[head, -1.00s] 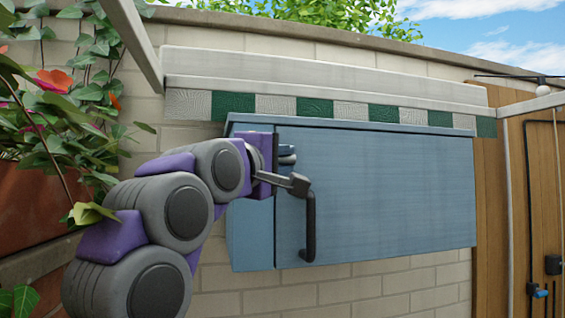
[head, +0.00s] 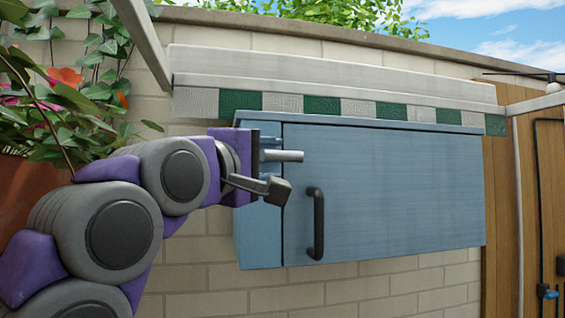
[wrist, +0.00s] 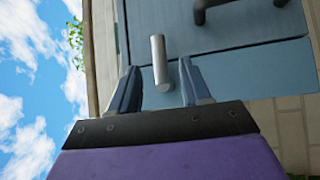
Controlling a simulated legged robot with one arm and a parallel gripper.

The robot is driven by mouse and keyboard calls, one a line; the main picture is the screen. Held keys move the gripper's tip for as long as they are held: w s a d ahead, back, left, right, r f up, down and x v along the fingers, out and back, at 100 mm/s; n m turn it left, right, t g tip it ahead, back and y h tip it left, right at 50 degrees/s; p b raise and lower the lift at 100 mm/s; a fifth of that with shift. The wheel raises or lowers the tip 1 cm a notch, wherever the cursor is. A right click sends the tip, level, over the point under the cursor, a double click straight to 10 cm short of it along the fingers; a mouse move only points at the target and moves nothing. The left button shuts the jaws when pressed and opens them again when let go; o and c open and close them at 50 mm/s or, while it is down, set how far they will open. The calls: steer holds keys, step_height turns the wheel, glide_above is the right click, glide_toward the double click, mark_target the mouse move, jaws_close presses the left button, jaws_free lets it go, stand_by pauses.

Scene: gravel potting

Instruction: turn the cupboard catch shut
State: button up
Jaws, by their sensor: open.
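The blue cupboard (head: 400,190) hangs on the wall with its door closed against the frame. The catch (head: 290,156), a light grey metal bar, lies level across the gap between the left frame strip and the door. In the wrist view the catch (wrist: 158,52) stands between the two finger tips, crossing the door's edge line. My gripper (head: 270,156) is at the cupboard's left side, around the catch's left end. In the wrist view my gripper (wrist: 160,72) is open, with space between each blue finger and the bar. The catch's base is partly hidden.
A black door handle (head: 317,222) stands out below and right of the catch; it also shows in the wrist view (wrist: 200,10). A canopy with a green and white strip (head: 320,106) juts above. A planter with flowers (head: 35,195) is at the left.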

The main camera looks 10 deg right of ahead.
steer(key=v, duration=1.1)
steer(key=shift+a, duration=0.2)
